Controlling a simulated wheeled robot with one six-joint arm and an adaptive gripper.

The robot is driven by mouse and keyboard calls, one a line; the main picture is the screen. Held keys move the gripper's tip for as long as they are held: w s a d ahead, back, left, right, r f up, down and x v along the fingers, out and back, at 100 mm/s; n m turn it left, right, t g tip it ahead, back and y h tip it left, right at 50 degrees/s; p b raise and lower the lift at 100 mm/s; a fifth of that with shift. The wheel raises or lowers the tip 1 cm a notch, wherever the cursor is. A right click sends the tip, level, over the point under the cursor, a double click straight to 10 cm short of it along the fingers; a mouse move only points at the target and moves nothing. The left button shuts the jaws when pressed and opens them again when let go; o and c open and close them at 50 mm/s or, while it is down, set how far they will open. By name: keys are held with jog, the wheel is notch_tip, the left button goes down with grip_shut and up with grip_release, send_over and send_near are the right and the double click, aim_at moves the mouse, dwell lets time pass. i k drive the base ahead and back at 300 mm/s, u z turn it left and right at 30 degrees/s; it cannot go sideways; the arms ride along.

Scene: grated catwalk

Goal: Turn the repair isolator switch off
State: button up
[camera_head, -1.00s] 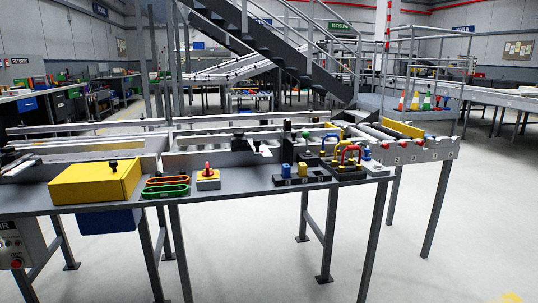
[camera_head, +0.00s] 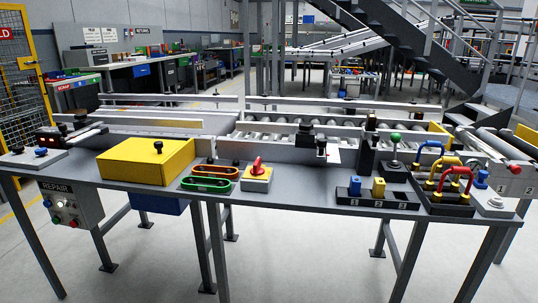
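A red rotary knob on a yellow-topped grey box (camera_head: 257,178) stands on the dark bench, left of the bench's middle. It looks like an isolator switch, but I can read no label on it, and its on or off position is unclear. A grey panel labelled REPAIR (camera_head: 64,188) hangs below the bench's left front edge. It carries small blue, green and red buttons and a white lit one. My gripper is not in view.
Left of the knob lie green and orange handled pieces (camera_head: 207,184) and a yellow box (camera_head: 146,163). Right of it are blue and yellow blocks (camera_head: 367,187), a green-topped lever (camera_head: 395,139) and coloured padlocks (camera_head: 455,179). Bench legs (camera_head: 216,248) stand on open floor.

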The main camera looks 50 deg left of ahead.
aim_at(257, 170)
jog(key=u, duration=0.65)
jog(key=i, duration=0.85)
jog(key=u, duration=0.9)
